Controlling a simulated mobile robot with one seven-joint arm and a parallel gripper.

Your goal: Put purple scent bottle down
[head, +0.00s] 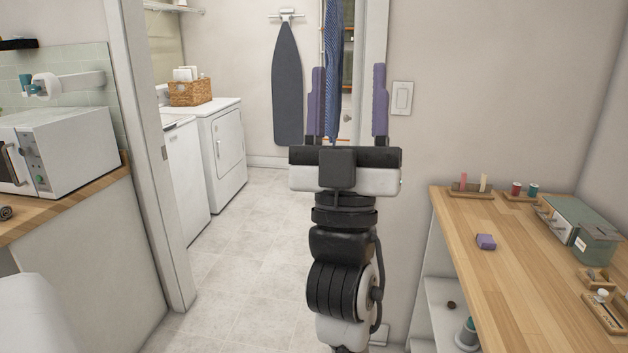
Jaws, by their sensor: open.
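My gripper (349,67) is raised in the middle of the view with its two purple fingers pointing up and well apart. It is open, and nothing shows held between the fingers; the wall and a hanging blue cloth show behind them. I do not see a clear purple scent bottle. A small purple object (486,241) lies on the wooden worktop (480,290) at the right, apart from my gripper. I cannot tell whether it is the bottle or a block.
The worktop also bears a green-grey box (580,230) and small wooden holders. A shelf (440,310) below it holds a grey and teal item (466,335). A doorway at the left leads to a white dryer (222,150). The tiled floor (245,250) there is clear.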

